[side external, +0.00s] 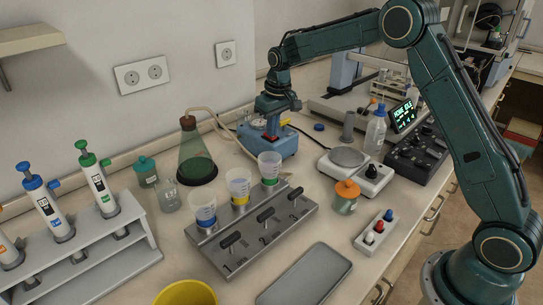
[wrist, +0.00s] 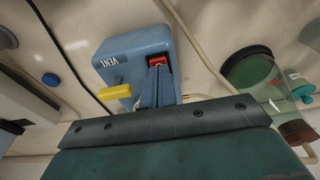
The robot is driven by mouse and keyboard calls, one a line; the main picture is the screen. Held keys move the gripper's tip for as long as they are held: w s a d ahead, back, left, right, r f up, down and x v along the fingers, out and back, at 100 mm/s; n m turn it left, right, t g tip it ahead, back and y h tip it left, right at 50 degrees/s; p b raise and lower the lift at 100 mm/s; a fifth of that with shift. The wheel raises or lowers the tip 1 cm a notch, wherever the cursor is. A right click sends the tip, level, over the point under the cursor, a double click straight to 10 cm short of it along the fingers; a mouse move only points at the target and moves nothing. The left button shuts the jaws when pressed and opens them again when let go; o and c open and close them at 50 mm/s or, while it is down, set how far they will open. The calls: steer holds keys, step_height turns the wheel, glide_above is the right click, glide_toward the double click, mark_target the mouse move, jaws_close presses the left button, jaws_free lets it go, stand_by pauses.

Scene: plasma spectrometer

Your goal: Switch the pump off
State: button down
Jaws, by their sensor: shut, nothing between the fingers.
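The blue pump (side external: 283,147) stands near the wall behind the filter rack. In the wrist view the pump (wrist: 138,45) shows a red switch (wrist: 158,61) on its top and a yellow lever (wrist: 115,92) beside a "VENT" label. My gripper (wrist: 158,68) is shut and empty, with its blue fingertips right at the red switch and partly covering it. I cannot tell whether they touch it, nor which way the switch is set.
A hose runs from the pump to the green-filled flask (side external: 196,160) at left. The grey rack with three cups (side external: 250,240) is in front. A blue cap (wrist: 50,80) lies beside the pump.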

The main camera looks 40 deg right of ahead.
mark_target(274, 138)
steer(key=shift+r, duration=0.1)
step_height(274, 138, up, 7)
stand_by(1.2)
steer(key=s+a+r+t, duration=0.1)
steer(key=s+a+r, duration=0.1)
steer(key=s+r, duration=0.5)
steer(key=s+a+r+t, duration=0.1)
steer(key=s+r, duration=0.3)
steer(key=s, duration=0.8)
steer(key=s+a+f+t, duration=0.1)
steer(key=s+f, duration=0.1)
steer(key=s, duration=0.8)
steer(key=s+a+f, duration=0.1)
steer(key=s+f, duration=0.2)
steer(key=s, duration=0.7)
steer(key=shift+t, duration=0.4)
